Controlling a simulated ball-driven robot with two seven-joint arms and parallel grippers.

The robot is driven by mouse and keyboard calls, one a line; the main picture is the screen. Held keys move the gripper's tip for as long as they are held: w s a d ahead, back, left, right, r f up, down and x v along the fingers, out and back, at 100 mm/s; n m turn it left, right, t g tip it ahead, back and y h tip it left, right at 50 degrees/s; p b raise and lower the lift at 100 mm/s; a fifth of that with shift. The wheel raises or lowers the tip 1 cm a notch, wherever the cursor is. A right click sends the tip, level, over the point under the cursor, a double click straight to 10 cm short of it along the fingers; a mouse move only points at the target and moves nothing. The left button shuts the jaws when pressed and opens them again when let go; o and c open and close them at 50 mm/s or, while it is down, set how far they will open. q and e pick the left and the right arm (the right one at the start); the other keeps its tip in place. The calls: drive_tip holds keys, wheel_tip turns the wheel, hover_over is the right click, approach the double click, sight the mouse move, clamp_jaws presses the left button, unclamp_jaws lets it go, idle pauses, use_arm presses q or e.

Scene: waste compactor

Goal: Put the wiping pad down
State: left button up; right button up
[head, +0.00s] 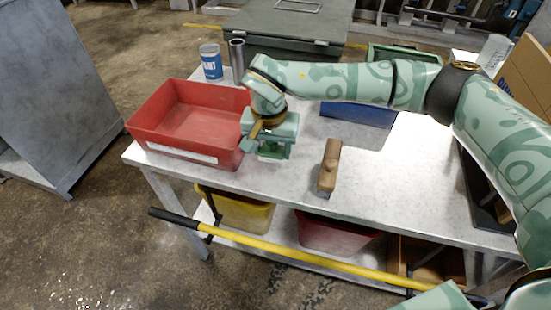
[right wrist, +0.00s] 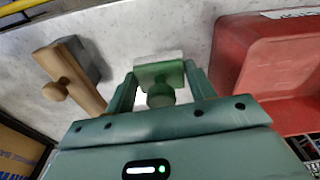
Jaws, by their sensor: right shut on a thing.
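My right gripper (head: 268,148) is over the table between the red bin and a wooden-handled block. It also shows in the right wrist view (right wrist: 160,88), where its fingers are shut on the wiping pad (right wrist: 158,72). The pad has a green back with a round green knob and a white underside. In the head view only a bit of the pad's green (head: 272,155) shows under the gripper. The pad is close to the grey tabletop (head: 250,178); I cannot tell whether it touches. My left gripper is not in view.
The red bin (head: 150,131) stands just left of the gripper. The brown wooden-handled block (head: 330,165) lies to its right. A blue can (head: 211,66) and a metal cylinder (head: 237,62) stand behind. A yellow-handled pole (head: 290,256) crosses the table's front.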

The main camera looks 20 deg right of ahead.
sight(276, 166)
drive_tip(key=shift+w+d+f, duration=0.35)
drive_tip(key=shift+d+f, duration=0.05)
drive_tip(key=shift+f, duration=0.25)
drive_tip(key=f, duration=0.1)
drive_tip(key=f+b, duration=0.1)
drive_tip(key=f, duration=0.2)
drive_tip(key=shift+w+d+b, duration=0.25)
drive_tip(key=shift+d+b, duration=0.05)
drive_tip(key=shift+b, duration=0.05)
drive_tip(key=shift+r, duration=0.15)
drive_tip(key=shift+s, duration=0.1)
drive_tip(key=o, duration=0.9)
drive_tip(key=r+p, duration=0.1)
drive_tip(key=r, duration=0.3)
drive_tip(key=r+p, duration=0.1)
drive_tip(key=r, duration=0.3)
drive_tip(key=s+r+p, duration=0.1)
drive_tip(key=r, duration=0.3)
drive_tip(key=shift+s+a, duration=0.1)
drive_tip(key=shift+a, duration=0.3)
